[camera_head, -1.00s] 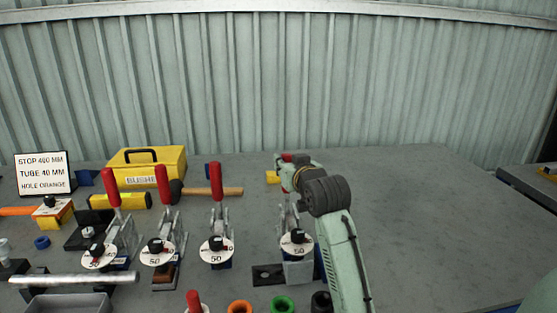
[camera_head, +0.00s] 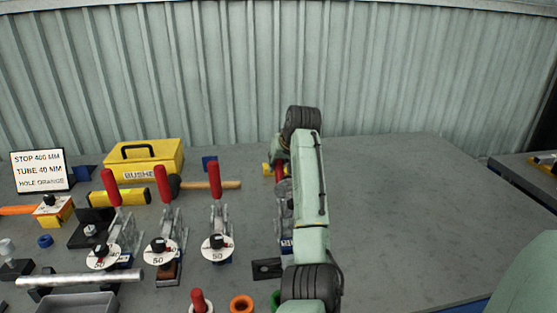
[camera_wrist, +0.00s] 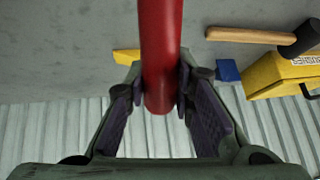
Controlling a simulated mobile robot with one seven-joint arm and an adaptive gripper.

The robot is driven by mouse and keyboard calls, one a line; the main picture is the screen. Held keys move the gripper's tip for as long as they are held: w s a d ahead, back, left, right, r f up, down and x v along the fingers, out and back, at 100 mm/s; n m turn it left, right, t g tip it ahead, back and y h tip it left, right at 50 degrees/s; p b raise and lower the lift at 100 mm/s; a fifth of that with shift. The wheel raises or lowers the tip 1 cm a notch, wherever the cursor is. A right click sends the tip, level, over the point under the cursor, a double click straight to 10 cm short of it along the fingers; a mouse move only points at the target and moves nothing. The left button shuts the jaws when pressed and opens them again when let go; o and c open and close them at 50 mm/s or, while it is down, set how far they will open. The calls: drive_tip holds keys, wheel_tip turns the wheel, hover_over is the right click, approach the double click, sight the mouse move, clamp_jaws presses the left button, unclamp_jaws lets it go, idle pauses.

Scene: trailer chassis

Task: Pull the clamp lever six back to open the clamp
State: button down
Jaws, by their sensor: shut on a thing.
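The red lever handle (camera_wrist: 160,50) runs down through the middle of the wrist view, between the two fingers of my gripper (camera_wrist: 160,88). The fingers touch it from both sides and are shut on it near its end. In the head view a short piece of the red handle (camera_head: 279,172) shows beside my arm. It belongs to the rightmost clamp (camera_head: 285,215), which is mostly hidden behind my forearm; its dial is covered. My gripper (camera_head: 278,165) is partly hidden there too.
Three similar clamps with upright red handles (camera_head: 215,180) stand to the left. Behind them are a hammer (camera_head: 210,185) and a yellow box (camera_head: 165,157). A black plate (camera_head: 267,268) and an orange ring (camera_head: 241,304) lie nearby. The bench to the right is clear.

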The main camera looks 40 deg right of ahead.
drive_tip(key=shift+w+f, duration=0.15)
drive_tip(key=shift+f, duration=0.1)
idle(0.3)
drive_tip(key=c, duration=1.6)
unclamp_jaws()
drive_tip(key=shift+w+f, duration=0.1)
drive_tip(key=shift+o, duration=1.3)
drive_tip(key=shift+d, duration=0.1)
drive_tip(key=v, duration=1.2)
drive_tip(key=shift+r, duration=0.25)
drive_tip(key=shift+w, duration=0.1)
